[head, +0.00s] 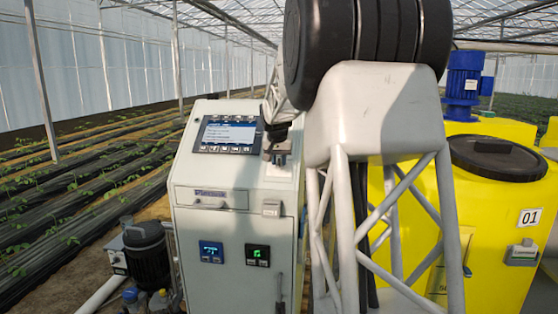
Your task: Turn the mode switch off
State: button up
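The grey control cabinet (235,220) stands left of centre, with a tilted screen (228,133) on its sloped top. A blue-lit display (211,251) and a green-lit display (257,254) are on its front. A small light-grey fitting (271,208) is at the upper right of the front; I cannot tell what it is. I cannot make out the mode switch for certain; it may be behind my gripper. My gripper (279,158) is at the cabinet's upper right, just right of the screen. Its fingers are too small to tell open from shut, or whether they touch the panel.
My own arm covers the centre and hides the cabinet's right side. Yellow tanks (500,240) with a black lid (497,158) and a blue motor (463,85) stand right. A dark pump motor (146,255) and a white pipe (100,296) are left of the cabinet.

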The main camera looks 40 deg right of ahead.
grip_shut()
jog(key=shift+n, duration=0.3)
jog(key=n, duration=0.1)
jog(key=n+g+h, duration=0.1)
jog(key=n, duration=0.1)
jog(key=shift+w+a+f, duration=0.1)
jog(key=shift+w+a, duration=0.05)
jog(key=shift+a, duration=0.05)
jog(key=shift+a+f+n+h, duration=0.1)
jog(key=shift+n+h, duration=0.35)
jog(key=shift+n, duration=0.65)
jog(key=shift+a+n+h, duration=0.1)
jog(key=shift+n+h, duration=0.35)
jog(key=shift+n, duration=0.65)
jog(key=shift+d, duration=0.1)
jog(key=shift+o, duration=1)
grip_release()
